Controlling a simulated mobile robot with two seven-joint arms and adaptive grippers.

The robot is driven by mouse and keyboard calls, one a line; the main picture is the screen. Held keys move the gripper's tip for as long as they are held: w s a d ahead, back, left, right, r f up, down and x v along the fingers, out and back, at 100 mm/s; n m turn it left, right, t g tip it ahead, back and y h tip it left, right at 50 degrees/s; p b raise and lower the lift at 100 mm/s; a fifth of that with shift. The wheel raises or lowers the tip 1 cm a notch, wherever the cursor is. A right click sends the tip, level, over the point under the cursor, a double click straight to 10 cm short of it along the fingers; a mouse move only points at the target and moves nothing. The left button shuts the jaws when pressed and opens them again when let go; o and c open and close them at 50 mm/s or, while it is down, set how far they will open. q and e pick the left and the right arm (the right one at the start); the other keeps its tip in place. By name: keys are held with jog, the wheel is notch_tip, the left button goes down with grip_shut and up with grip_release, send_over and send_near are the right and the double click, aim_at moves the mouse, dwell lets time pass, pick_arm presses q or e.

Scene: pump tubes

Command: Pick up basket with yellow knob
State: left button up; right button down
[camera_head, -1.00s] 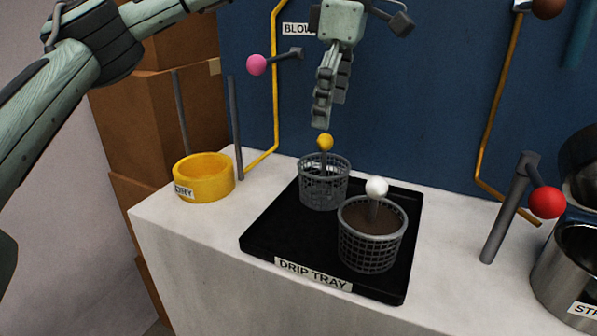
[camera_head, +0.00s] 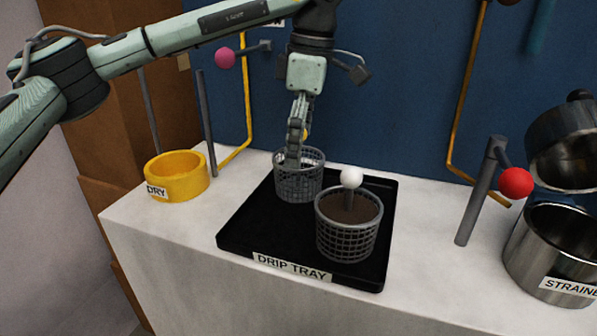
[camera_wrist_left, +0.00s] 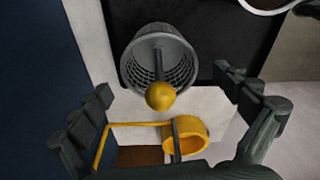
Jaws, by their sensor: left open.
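The basket with the yellow knob (camera_head: 298,182) stands upright on the black drip tray (camera_head: 240,235), at its back left. Its yellow knob is mostly hidden behind my left gripper (camera_head: 296,152) in the head view. In the left wrist view the basket (camera_wrist_left: 160,60) and its yellow knob (camera_wrist_left: 160,96) show between the two spread fingers of my left gripper (camera_wrist_left: 168,125). The gripper is open around the knob's line, with a finger to each side, and no contact shows. My right gripper is in neither view.
A basket with a white knob (camera_head: 347,225) stands close in front on the same tray. A yellow ring labelled DRY (camera_head: 180,180) sits left. A post with a red knob (camera_head: 480,195) and a metal strainer pot (camera_head: 553,258) stand right. The counter's front left is clear.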

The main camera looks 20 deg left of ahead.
pick_arm(q)
jog(key=c, duration=2.3)
jog(key=shift+s+f, duration=0.1)
grip_shut()
